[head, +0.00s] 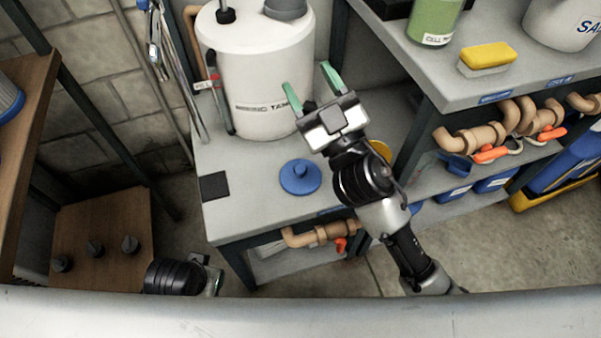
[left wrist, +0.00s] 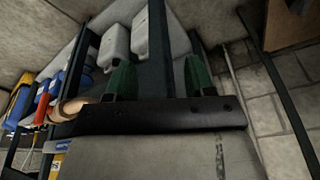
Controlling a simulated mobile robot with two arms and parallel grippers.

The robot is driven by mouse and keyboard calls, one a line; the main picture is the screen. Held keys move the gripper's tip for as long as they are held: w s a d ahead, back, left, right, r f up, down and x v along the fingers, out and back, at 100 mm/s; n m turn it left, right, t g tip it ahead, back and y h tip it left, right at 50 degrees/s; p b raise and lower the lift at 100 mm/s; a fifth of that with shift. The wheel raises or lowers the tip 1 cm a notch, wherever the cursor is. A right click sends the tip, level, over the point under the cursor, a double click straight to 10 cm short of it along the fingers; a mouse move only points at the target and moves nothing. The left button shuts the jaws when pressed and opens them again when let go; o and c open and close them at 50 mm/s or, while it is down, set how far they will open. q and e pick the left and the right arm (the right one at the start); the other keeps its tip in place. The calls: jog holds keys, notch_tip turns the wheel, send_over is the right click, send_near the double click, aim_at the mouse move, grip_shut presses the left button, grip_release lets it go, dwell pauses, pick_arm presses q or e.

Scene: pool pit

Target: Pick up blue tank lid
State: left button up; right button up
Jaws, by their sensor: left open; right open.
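The blue tank lid (head: 300,177) is a round blue disc with a knob on top. It lies on the grey bench top (head: 250,205) in front of the white mixing tank (head: 258,75) in the head view. My right gripper (head: 311,80) is open, its green fingers in front of the tank wall, farther back than the lid and not touching it. My left gripper (head: 212,275) is low at the bottom left of the head view, its fingers not clear there. The left wrist view shows its green fingers (left wrist: 157,80) apart, with nothing between them.
A dark square pad (head: 215,186) lies left of the lid. A higher shelf (head: 480,85) at the right holds a yellow sponge (head: 487,57) and a green bottle (head: 433,20). Tan pipes (head: 315,236) with an orange handle run below the bench. A wooden board (head: 105,235) with several dark knobs is at left.

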jog(key=s+a+r+n+g+y, duration=0.2)
jog(key=s+a+n+g+y, duration=0.2)
jog(key=a+n+g+y, duration=0.7)
jog(key=s+a+f+n+g+h, duration=0.1)
jog(key=s+n+g+h, duration=0.1)
jog(key=n+g, duration=0.5)
pick_arm(q)
notch_tip(320, 180, down, 10)
pick_arm(e)
jog(key=n+g+h, duration=0.2)
jog(key=h, duration=2)
send_over(300, 168)
jog(key=f, duration=1.9)
jog(key=shift+w+a+f+b, duration=0.15)
jog(key=shift+w+a+b, duration=0.1)
jog(key=shift+b, duration=0.1)
jog(key=f, duration=0.4)
jog(key=shift+s+d+f+b, duration=0.3)
jog(key=shift+d+f+b, duration=0.05)
jog(key=shift+f+b, duration=0.05)
jog(key=shift+f, duration=0.5)
jog(key=c, duration=1)
pick_arm(q)
notch_tip(300, 168, up, 5)
jog(key=shift+w, duration=0.1)
pick_arm(e)
jog(key=shift+r, duration=0.15)
